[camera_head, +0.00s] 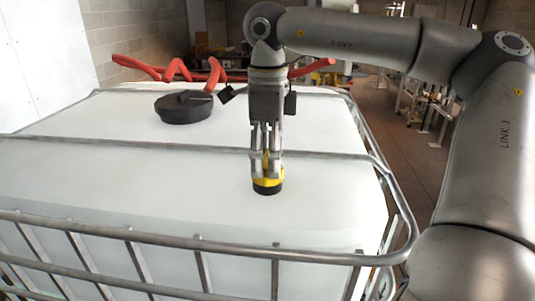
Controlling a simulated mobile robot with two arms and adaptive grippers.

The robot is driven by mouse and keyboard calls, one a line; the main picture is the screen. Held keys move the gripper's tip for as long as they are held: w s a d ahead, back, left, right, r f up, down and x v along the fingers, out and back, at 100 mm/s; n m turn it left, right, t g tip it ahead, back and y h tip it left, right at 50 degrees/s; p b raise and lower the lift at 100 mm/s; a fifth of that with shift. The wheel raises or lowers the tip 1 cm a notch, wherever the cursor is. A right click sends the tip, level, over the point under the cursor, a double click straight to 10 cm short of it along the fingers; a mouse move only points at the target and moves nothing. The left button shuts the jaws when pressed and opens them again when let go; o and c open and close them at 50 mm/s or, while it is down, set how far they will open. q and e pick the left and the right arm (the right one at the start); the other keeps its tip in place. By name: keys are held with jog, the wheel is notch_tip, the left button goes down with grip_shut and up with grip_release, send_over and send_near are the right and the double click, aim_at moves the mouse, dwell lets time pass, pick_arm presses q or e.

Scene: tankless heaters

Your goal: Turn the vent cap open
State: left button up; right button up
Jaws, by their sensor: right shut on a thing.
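The vent cap (268,187) is a small round cap with a yellow upper part and a black lower ring. It sits on the white top of a caged tank (150,188), right of the middle of the near part. My right gripper (265,172) points straight down from above, with its fingers shut on the yellow part and hiding some of it. Whether the cap has turned cannot be seen. My left gripper is not in view.
A larger black lid (184,106) sits farther back on the tank. Metal cage bars (180,245) run along the front, across the top and down the right side. A red hose (180,70) lies behind. The tank top left of the cap is clear.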

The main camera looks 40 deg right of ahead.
aim_at(267, 157)
jog(key=n, duration=0.9)
jog(key=shift+r, duration=0.1)
jog(key=n, duration=0.4)
jog(key=shift+n, duration=2.2)
jog(key=o, duration=1)
notch_tip(267, 157, up, 12)
jog(key=shift+f, duration=0.1)
